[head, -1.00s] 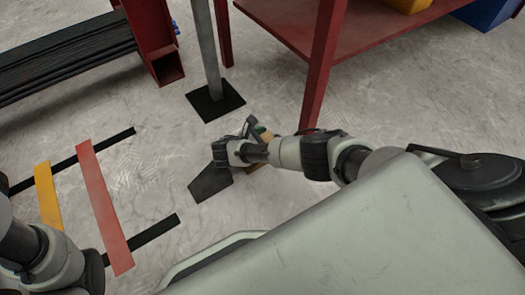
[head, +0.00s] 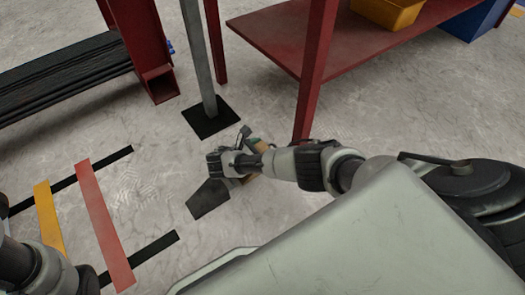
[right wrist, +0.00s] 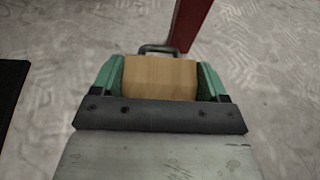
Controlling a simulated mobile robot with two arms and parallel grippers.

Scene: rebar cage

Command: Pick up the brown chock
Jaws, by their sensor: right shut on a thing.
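The brown chock (right wrist: 160,78) is a wooden-looking block with a dark handle loop at its far side in the right wrist view. My right gripper (right wrist: 160,82) has its two green fingers pressed on either side of it. In the head view my right gripper (head: 252,157) is low over the floor, in front of the grey post, with only small brown bits of the chock showing. Whether the chock touches the floor cannot be told. My left arm enters at the lower left of the head view; its gripper is out of view.
A grey post (head: 196,50) on a black foot plate (head: 210,118) stands just beyond the gripper. A red table leg (head: 315,80) is close to its right. Red (head: 104,225) and yellow (head: 48,220) strips lie farther left.

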